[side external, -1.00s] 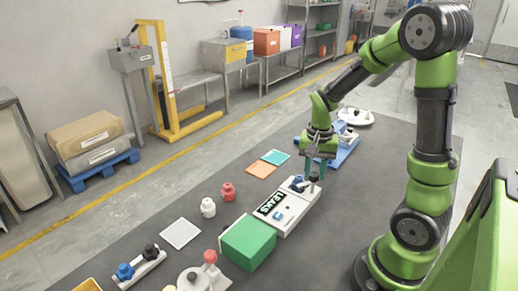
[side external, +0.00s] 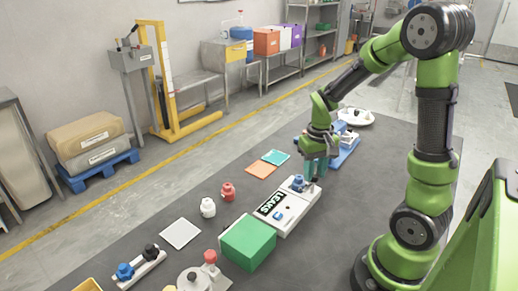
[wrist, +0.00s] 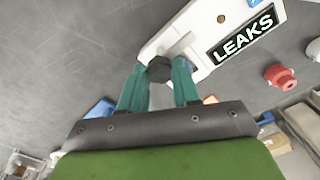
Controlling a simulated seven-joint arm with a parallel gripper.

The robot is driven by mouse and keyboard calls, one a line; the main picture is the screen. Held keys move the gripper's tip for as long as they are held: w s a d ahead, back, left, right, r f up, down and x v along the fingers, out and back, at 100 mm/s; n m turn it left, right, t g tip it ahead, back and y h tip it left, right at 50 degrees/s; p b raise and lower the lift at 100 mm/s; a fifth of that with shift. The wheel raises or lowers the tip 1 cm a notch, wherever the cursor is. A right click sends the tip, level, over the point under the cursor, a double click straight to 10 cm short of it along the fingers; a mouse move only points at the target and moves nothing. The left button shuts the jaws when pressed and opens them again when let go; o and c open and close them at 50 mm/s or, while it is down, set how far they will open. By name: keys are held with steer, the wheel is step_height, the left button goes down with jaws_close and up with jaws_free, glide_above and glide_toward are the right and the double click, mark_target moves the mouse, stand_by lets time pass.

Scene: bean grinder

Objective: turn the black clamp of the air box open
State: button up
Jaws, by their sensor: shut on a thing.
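The air box is a white flat case (side external: 303,209) with a black "LEAKS" label and a blue part at its far end, on the dark table. The white case also shows in the wrist view (wrist: 183,25). My gripper (side external: 317,176) is low over the far end of the case, pointing down. In the wrist view, my gripper's teal fingers (wrist: 159,84) are shut on the black clamp (wrist: 159,68), one on each side. In the side view the fingers mostly hide the clamp. I cannot tell the clamp's exact angle.
A green block (side external: 249,242) stands close to the near end of the case. A red knob-like piece (side external: 228,191) and a white one (side external: 208,207) stand left of it. A blue tray (side external: 345,152) lies behind my gripper. Orange (side external: 262,169) and teal squares lie flat.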

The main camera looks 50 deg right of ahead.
stand_by(0.3)
steer(key=o, duration=1.1)
steer(key=shift+c, duration=0.2)
steer(key=shift+r, duration=0.1)
step_height(320, 180, up, 17)
steer(key=s+a+n+t+y, duration=0.1)
steer(key=s+a+t, duration=0.1)
steer(key=a, duration=0.6)
steer(key=s+a+f+n+t+y, duration=0.1)
steer(key=s+a+t, duration=0.1)
steer(key=a+t, duration=0.3)
steer(key=a, duration=0.4)
steer(key=shift+a+f+n, duration=0.15)
steer(key=shift+f+n, duration=0.05)
steer(key=shift+n, duration=0.1)
